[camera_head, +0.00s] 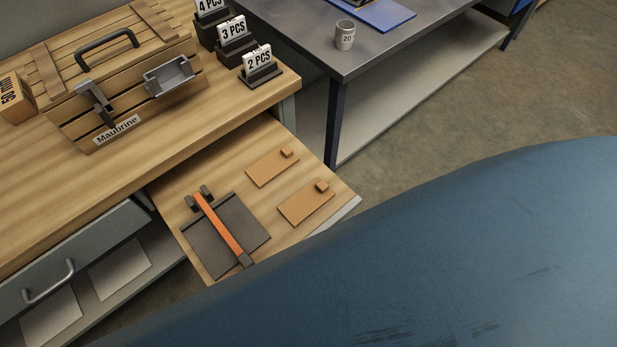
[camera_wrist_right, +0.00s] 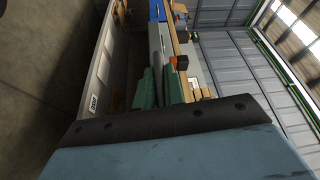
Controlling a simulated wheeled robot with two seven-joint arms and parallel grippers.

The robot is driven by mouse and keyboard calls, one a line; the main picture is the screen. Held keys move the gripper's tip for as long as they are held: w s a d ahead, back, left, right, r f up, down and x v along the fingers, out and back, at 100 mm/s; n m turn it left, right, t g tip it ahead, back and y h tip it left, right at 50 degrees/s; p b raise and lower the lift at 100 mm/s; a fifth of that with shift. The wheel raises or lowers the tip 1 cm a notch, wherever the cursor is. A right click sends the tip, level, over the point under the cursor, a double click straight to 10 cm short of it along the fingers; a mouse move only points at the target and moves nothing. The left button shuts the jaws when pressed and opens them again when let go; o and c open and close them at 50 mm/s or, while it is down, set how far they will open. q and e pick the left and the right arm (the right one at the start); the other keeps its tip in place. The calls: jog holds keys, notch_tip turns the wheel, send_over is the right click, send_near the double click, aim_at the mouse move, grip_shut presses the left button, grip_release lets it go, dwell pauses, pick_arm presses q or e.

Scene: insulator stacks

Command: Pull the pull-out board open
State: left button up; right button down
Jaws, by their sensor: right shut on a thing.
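The pull-out board (camera_head: 222,167) sticks out from under the wooden workbench in the head view. My right gripper (camera_wrist_right: 163,88) shows in the wrist view as two green fingers shut on a grey bar-like part (camera_wrist_right: 157,62), apparently at the board's front edge. The head view does not show this grip, as my arm covers it. My left gripper is in neither view.
On the board lie a dark plate with an orange bar (camera_head: 218,223) and two brown pads (camera_head: 272,168). The workbench (camera_head: 100,190) holds a wooden crate (camera_head: 120,75) and number signs (camera_head: 259,66). A grey drawer (camera_head: 75,262) is below it. A metal table (camera_head: 400,45) stands at the right.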

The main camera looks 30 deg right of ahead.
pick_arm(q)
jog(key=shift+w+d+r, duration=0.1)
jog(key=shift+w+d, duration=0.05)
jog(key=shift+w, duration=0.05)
pick_arm(e)
jog(key=shift+s+d, duration=0.2)
jog(key=shift+s, duration=0.25)
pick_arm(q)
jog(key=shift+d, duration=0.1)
pick_arm(e)
jog(key=c, duration=1.5)
grip_release()
